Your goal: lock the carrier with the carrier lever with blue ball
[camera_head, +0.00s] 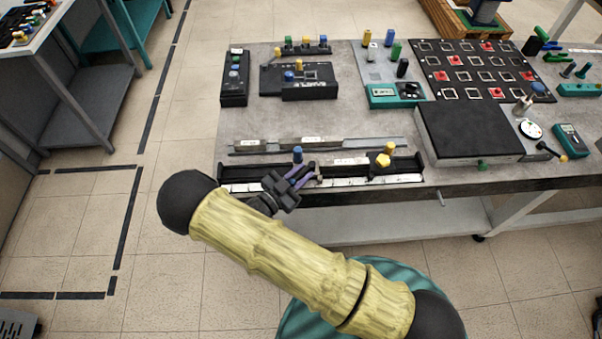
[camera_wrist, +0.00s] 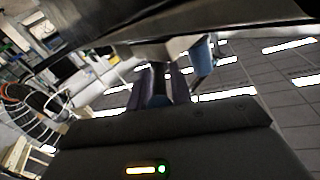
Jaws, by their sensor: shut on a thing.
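The carrier lever with the blue ball (camera_head: 297,153) is at the front edge of the table, on the left half of the long black front rail (camera_head: 240,173). My gripper (camera_head: 302,174) reaches it from the front, with its purple fingers close together just below the ball. The gripper is shut on the lever; the fingers hide much of the grip and of the carrier there. In the wrist view the fingers (camera_wrist: 160,84) are close together, with a narrow bluish piece between them. A blue part (camera_wrist: 203,55) shows to their right; I cannot tell what it is.
A yellow knob (camera_head: 383,160) stands on the right of the same rail. Behind lies a grey metal bar (camera_head: 318,142). A black box (camera_head: 470,130) sits to the right, and panels with coloured knobs stand farther back. Bare table top shows at left centre.

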